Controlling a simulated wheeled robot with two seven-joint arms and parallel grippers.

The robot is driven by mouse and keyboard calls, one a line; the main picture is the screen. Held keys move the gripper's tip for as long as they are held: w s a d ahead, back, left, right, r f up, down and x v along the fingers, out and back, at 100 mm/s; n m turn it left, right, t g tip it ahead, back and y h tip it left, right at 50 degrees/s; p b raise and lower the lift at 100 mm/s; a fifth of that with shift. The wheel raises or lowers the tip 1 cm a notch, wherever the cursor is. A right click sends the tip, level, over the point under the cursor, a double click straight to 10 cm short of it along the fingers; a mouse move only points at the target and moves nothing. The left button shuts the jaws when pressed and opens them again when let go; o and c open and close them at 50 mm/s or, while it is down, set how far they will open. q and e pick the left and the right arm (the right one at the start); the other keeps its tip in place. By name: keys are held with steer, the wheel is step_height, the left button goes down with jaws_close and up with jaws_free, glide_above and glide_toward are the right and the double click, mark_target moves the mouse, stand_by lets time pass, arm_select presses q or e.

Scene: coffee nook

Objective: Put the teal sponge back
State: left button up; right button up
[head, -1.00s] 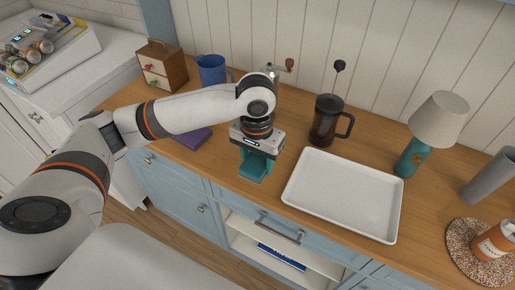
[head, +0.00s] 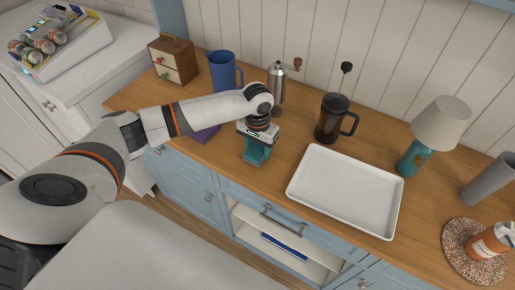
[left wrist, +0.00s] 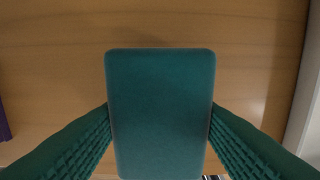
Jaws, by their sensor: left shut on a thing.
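The teal sponge (left wrist: 160,112) fills the middle of the left wrist view, between the two fingers of my left gripper (left wrist: 160,140), which press on its sides. In the head view the left gripper (head: 256,153) points down over the wooden counter, left of the white tray, with the sponge (head: 254,158) between its fingers, partly hidden by the teal fingers. The counter shows below the sponge in the wrist view; I cannot tell how high the sponge is above it. My right gripper is not in view.
The white tray (head: 345,192) lies empty right of the gripper. A purple item (head: 205,134) lies left, partly behind my arm. Behind stand a blue pitcher (head: 223,72), a grinder (head: 277,85) and a French press (head: 330,118). A lamp (head: 430,130) stands right.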

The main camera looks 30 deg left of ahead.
mark_target(258, 147)
arm_select(q)
steer(key=shift+f, duration=0.7)
steer(key=o, duration=0.9)
steer(key=shift+f, duration=0.1)
steer(key=shift+o, duration=0.2)
step_height(258, 147, up, 12)
steer(key=b, duration=0.1)
steer(key=shift+r, duration=0.2)
